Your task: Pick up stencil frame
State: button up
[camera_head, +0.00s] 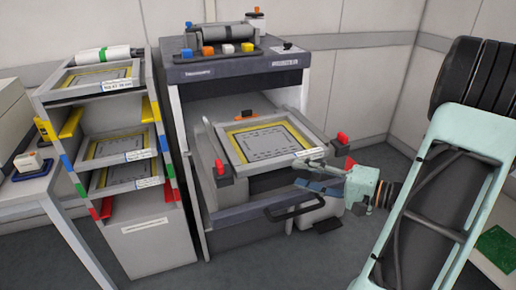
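A stencil frame (238,150) with a light grey border and a yellow inner edge lies on the pulled-out carriage of the machine (190,120) in the middle of the head view. My gripper (308,172) is at the frame's front right edge, reaching in from the right. Its upper fingertip overlaps or sits close to that edge in the picture. I cannot tell whether the fingers touch or clasp the frame. More labelled stencil frames lie in the rack at left: on its top (100,76), middle (118,147) and lower (125,177) levels.
The rack (155,235) has coloured side markers and a white roll (103,54) on top. Red blocks (220,168) stand at the carriage corners. A dark bar handle (283,212) juts out at the front. A table (35,195) stands at far left. Floor shows in front.

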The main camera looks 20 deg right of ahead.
aim_at(285, 156)
jog(key=w+m+t, duration=0.1)
jog(key=w+m+t+h+b, duration=0.1)
jog(key=w, duration=0.1)
jog(key=w+d+m+t+h, duration=0.1)
jog(key=w, duration=0.1)
jog(key=shift+w+f+m, duration=0.1)
jog(key=shift+w+m, duration=0.1)
jog(key=shift+m, duration=0.1)
jog(key=b+x, duration=0.1)
jog(key=x, duration=0.4)
jog(key=shift+s, duration=0.1)
jog(key=shift+c, duration=0.2)
grip_shut()
